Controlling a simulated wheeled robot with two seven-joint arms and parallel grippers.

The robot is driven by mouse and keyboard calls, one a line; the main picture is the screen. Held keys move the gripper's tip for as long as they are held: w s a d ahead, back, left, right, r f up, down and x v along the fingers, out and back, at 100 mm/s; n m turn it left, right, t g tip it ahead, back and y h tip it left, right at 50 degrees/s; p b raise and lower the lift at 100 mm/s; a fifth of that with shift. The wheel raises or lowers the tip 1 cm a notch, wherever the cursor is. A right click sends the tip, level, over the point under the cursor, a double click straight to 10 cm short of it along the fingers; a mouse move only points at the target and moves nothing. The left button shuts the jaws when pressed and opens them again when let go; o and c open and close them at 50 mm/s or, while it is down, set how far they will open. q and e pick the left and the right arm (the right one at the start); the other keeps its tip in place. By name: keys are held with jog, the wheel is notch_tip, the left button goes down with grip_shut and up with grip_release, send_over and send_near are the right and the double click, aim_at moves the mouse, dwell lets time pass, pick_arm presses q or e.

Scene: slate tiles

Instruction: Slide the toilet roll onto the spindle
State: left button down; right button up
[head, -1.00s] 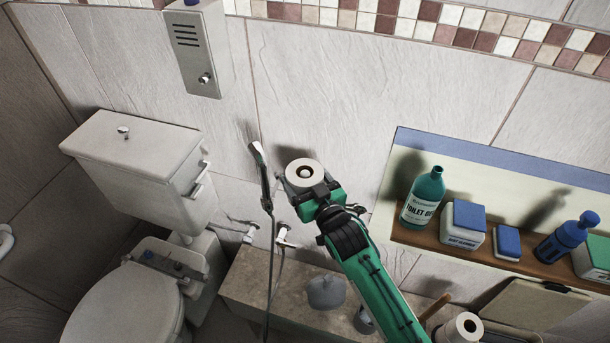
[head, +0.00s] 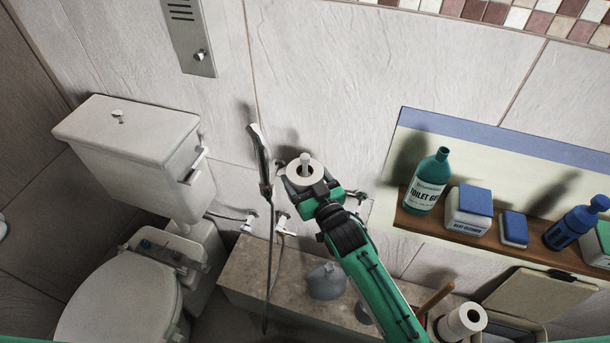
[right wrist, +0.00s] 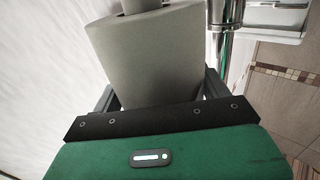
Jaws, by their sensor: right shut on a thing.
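The white toilet roll (head: 296,182) is in my right gripper (head: 308,183), near the wall in the middle of the head view. A pale upright spindle (head: 305,160) shows through the roll's core and stands out above its top face. The roll is around the spindle; how far down it sits, and the spindle's lower part, are hidden. In the right wrist view the roll (right wrist: 150,60) is between the two fingers of the gripper (right wrist: 158,92), with the spindle (right wrist: 145,5) at the top edge. My left gripper is not in view.
A shower hose and handle (head: 262,165) hang close left of the roll. A toilet (head: 130,300) stands at left. A shelf (head: 470,240) with bottles and boxes is at right. A second roll (head: 465,320) is at lower right. A stone ledge (head: 250,275) lies below.

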jog(key=o, duration=1)
jog(key=shift+o, duration=0.2)
jog(key=shift+s+d+f, duration=0.1)
jog(key=shift+s+d, duration=0.05)
jog(key=shift+s, duration=0.1)
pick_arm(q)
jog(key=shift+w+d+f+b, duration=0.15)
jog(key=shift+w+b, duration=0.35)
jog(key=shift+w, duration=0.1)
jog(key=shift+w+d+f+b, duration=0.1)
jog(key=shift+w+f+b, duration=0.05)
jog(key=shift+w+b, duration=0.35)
pick_arm(e)
jog(key=v, duration=1.3)
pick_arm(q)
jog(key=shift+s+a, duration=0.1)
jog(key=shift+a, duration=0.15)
pick_arm(e)
jog(key=shift+s, duration=0.1)
